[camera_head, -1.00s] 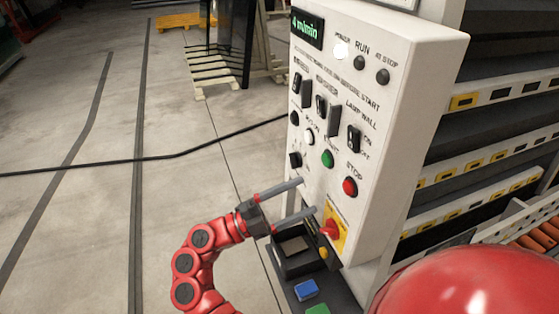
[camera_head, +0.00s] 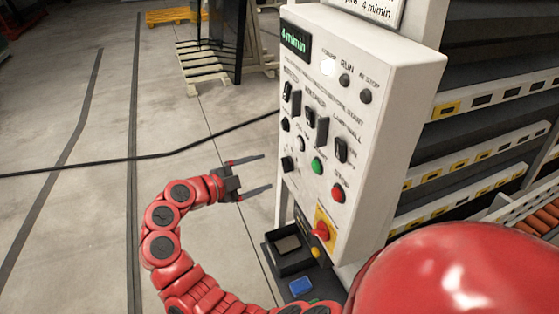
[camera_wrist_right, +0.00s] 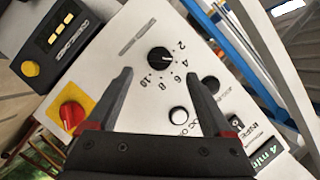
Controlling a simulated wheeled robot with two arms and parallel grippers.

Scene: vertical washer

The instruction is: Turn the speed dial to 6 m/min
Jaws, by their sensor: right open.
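The speed dial (camera_wrist_right: 161,58) is a black round knob with a printed scale from 2 to 10 in the right wrist view. It lies beyond my open fingertips, between them. In the head view it is the small black knob (camera_head: 287,163) low on the left of the white control panel (camera_head: 385,120). The green display (camera_head: 296,38) reads 4 m/min. My right gripper (camera_head: 266,172) is open and empty, left of the panel and apart from it; it also shows in the right wrist view (camera_wrist_right: 160,85). My left gripper is not in view.
A red switch on a yellow plate (camera_head: 322,231) sits low on the panel, near the red stop button (camera_head: 338,194) and green start button (camera_head: 317,166). A black tray (camera_head: 290,257) is below the panel.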

